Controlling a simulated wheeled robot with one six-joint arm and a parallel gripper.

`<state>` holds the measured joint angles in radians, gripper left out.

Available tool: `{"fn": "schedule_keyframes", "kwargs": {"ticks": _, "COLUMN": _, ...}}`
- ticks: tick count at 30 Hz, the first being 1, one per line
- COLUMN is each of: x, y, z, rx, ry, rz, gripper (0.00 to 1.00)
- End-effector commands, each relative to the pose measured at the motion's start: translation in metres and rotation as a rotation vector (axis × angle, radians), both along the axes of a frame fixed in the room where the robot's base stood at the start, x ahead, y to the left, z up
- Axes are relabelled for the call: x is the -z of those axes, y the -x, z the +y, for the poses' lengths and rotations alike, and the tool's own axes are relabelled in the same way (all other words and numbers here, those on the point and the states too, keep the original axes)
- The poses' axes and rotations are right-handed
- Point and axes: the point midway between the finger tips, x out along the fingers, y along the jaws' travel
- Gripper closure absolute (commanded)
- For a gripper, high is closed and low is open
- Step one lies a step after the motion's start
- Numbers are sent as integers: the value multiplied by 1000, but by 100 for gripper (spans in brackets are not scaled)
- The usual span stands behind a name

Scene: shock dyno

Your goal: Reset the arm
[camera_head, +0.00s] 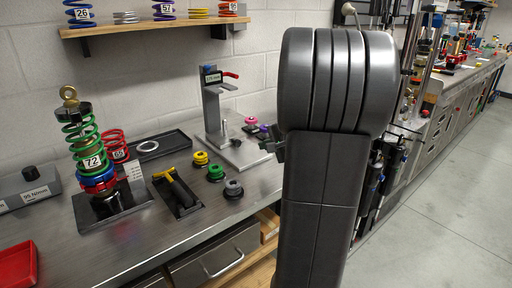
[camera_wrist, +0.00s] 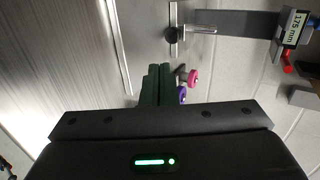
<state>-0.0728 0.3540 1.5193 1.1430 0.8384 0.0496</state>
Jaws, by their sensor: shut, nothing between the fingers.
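My gripper (camera_wrist: 158,72) shows in the wrist view with its dark green fingers together and nothing between them. It is above the metal bench, near the upright stand with the 175 mm label (camera_wrist: 293,28). In the head view my arm's large grey links stand upright in the middle and hide part of the bench. Only a small dark part of my gripper (camera_head: 274,143) shows at the left edge of the arm, to the right of the stand (camera_head: 213,108). I see no contact with any object.
On the bench (camera_head: 150,243) stand a green spring shock (camera_head: 84,140), a black tray with a yellow-handled tool (camera_head: 178,192), and yellow, green and grey round pieces. A red bin (camera_head: 18,264) is at front left. A shelf (camera_head: 150,27) holds springs. Open floor lies at right.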

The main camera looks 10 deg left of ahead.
Motion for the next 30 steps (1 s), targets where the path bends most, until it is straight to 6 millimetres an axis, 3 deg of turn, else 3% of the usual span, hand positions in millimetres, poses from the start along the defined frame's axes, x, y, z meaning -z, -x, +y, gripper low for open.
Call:
{"fn": "schedule_keyframes", "kwargs": {"ticks": 6, "x": -11, "y": 11, "z": -17, "rx": 0, "ry": 0, "rz": 1, "gripper": 100}}
{"fn": "schedule_keyframes", "kwargs": {"ticks": 19, "x": -11, "y": 12, "z": -18, "rx": -1, "ry": 1, "rz": 3, "gripper": 100}}
{"fn": "schedule_keyframes", "kwargs": {"ticks": 23, "x": -6, "y": 8, "z": -10, "rx": -2, "ry": 1, "rz": 4, "gripper": 100}}
{"fn": "schedule_keyframes", "kwargs": {"ticks": 30, "x": 16, "y": -13, "z": 21, "rx": -5, "ry": 1, "rz": 5, "gripper": 100}}
